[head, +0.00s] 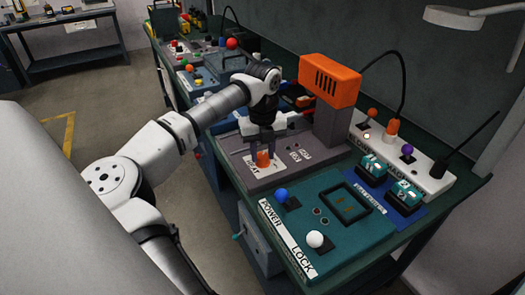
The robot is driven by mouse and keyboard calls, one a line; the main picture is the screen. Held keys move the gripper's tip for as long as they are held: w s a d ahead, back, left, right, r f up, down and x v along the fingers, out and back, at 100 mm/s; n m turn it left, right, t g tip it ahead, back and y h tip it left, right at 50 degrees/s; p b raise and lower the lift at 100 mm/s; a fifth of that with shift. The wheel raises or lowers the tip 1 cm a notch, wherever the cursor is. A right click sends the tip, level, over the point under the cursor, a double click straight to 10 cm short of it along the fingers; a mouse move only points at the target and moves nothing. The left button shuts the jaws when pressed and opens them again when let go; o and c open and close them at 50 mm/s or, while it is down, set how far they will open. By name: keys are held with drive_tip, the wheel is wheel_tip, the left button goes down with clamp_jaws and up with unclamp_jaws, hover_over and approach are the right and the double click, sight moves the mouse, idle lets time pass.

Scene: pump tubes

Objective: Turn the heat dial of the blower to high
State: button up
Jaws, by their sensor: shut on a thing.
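The blower (328,80) has an orange head on a grey post and a grey base on the bench. Its orange heat dial (263,159) sits on a white plate (272,187) with partly readable lettering at the base's front. My gripper (264,150) comes down from above and is shut on the heat dial. The fingers hide part of the dial, and its exact setting cannot be read.
A teal panel (350,243) with blue and white knobs lies in front of the base. A white strip (425,180) with levers, an orange plug and a black cable stands behind, near two teal devices (374,167). More coloured equipment sits farther left.

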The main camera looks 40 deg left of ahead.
drive_tip(key=shift+m, duration=0.4)
drive_tip(key=m+b, duration=0.1)
drive_tip(key=m, duration=1.2)
drive_tip(key=shift+m, duration=2)
drive_tip(key=o, duration=1)
drive_tip(key=shift+r, duration=0.1)
